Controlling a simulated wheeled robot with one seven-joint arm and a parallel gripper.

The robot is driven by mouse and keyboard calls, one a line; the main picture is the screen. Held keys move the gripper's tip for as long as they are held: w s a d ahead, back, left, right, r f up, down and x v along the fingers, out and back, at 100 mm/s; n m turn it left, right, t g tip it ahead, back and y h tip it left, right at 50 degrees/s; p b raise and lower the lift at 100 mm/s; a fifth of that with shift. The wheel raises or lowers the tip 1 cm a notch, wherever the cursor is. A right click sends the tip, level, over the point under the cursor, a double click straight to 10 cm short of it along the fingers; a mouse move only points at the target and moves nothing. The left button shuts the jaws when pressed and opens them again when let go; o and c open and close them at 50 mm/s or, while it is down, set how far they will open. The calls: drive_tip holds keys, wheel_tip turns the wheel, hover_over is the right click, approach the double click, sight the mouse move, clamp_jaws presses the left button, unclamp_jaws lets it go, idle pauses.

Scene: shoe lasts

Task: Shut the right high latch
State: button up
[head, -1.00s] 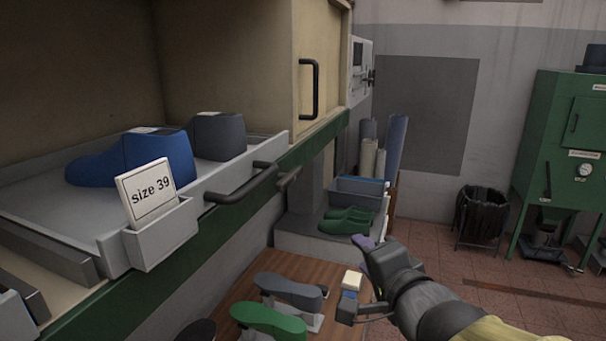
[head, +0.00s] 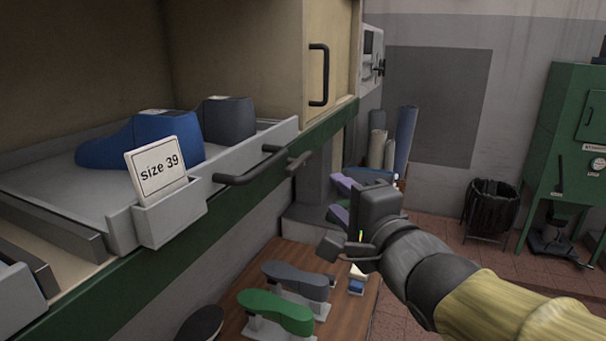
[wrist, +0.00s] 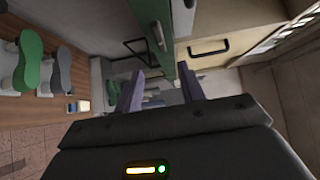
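A small grey lever (head: 299,162), which looks like the right high latch, sticks out from the green rail (head: 325,132) just right of the pull-out tray. In the wrist view a grey lever (wrist: 158,36) shows on the green rail, beyond my fingers. My gripper (head: 338,200) is open and empty, its two lavender fingers spread apart. It is to the right of and below the lever in the head view, not touching it. In the wrist view my gripper (wrist: 161,82) has clear space between its fingers.
The pulled-out tray (head: 75,195) holds a blue and a grey last and has a dark handle (head: 250,168). A cabinet door with a black handle (head: 318,75) is above the rail. Below is a wooden table (head: 345,310) with lasts. A bin (head: 490,207) stands right.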

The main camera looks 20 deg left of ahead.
sight(303, 165)
drive_tip(key=p+x, duration=0.5)
drive_tip(key=x, duration=0.9)
drive_tip(key=shift+w, duration=0.15)
drive_tip(key=shift+w+a+p, duration=0.3)
drive_tip(key=shift+w+d, duration=0.1)
drive_tip(key=shift+c, duration=0.5)
